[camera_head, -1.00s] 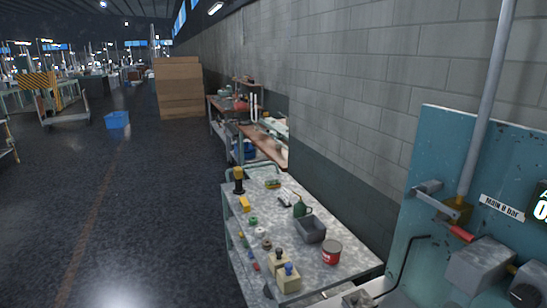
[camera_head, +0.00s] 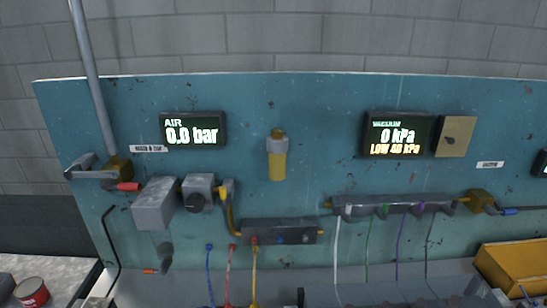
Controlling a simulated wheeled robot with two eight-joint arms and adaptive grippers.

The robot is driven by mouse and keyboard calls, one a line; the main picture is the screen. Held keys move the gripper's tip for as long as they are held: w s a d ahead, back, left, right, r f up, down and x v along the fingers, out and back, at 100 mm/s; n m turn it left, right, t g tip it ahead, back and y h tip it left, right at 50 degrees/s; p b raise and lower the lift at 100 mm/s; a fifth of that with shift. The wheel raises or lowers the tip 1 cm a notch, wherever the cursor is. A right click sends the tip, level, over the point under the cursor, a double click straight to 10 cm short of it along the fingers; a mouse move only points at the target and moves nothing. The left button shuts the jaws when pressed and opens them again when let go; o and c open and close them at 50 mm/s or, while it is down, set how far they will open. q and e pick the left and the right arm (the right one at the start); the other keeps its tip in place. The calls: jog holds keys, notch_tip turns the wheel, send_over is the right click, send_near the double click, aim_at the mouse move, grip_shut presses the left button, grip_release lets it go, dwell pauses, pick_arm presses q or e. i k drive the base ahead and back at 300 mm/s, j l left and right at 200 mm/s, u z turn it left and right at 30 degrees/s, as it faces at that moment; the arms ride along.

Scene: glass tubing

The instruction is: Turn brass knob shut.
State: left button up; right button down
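No single part stands out clearly as the brass knob. A brass-coloured valve body (camera_head: 118,169) with a red-tipped lever (camera_head: 128,186) sits at the left of the teal panel, below a grey pipe. Another brass valve body (camera_head: 479,200) with a blue-tipped lever (camera_head: 508,211) sits at the right. A brass-toned plate (camera_head: 457,130) with a small dark knob (camera_head: 449,140) is beside the vacuum display. A yellow cylinder with a brass-coloured cap (camera_head: 278,133) is mounted mid-panel. Neither of my grippers can be made out in view.
The air display (camera_head: 194,130) reads 0.0 bar. The vacuum display (camera_head: 398,134) reads 0 kPa, LOW 40 kPa. Coloured tubes hang below a dark manifold (camera_head: 278,232) and a grey manifold (camera_head: 387,205). A yellow bin (camera_head: 511,262) is lower right, a red can (camera_head: 31,291) lower left.

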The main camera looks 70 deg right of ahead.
aim_at(277, 133)
jog(key=z, duration=2.35)
